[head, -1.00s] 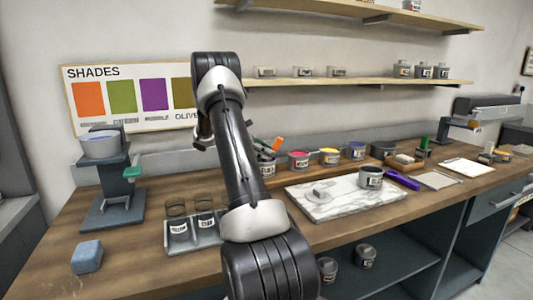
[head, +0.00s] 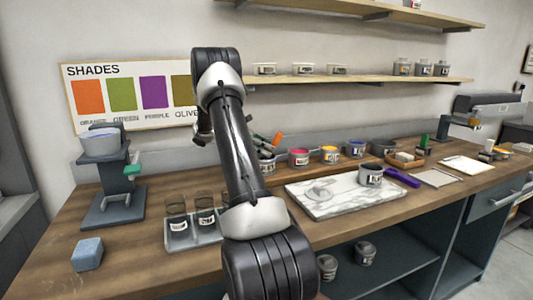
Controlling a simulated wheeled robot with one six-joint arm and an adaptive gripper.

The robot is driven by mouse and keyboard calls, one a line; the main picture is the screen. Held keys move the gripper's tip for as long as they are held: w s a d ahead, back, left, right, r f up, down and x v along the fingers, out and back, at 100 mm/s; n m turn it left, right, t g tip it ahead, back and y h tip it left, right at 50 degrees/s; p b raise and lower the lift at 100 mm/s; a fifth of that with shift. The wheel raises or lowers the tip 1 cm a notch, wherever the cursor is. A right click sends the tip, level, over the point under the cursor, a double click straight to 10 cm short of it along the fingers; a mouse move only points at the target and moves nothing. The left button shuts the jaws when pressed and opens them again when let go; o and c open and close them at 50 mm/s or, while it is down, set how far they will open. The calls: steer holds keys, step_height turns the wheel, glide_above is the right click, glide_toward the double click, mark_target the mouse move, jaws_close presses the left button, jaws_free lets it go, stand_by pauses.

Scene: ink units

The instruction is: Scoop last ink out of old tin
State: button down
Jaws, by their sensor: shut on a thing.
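A grey open tin (head: 370,175) with a white label stands upright on the right part of the marble slab (head: 345,203); its contents are too small to make out. A purple-handled tool (head: 402,178) lies just right of it. My arm rises through the middle of the view and folds down behind itself, with part of the wrist showing left of the upper arm. My gripper's jaws are hidden behind the arm, so what they hold does not show.
A clear, low object (head: 320,191) rests on the slab's left part. Tins of pink ink (head: 299,158), yellow ink (head: 330,155) and blue ink (head: 356,149) stand behind. A tray of dark cups (head: 190,238), a blue block (head: 87,254) and a scale-like stand (head: 112,180) are at left.

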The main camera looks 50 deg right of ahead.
step_height(320, 180, up, 9)
stand_by(0.6)
stand_by(0.4)
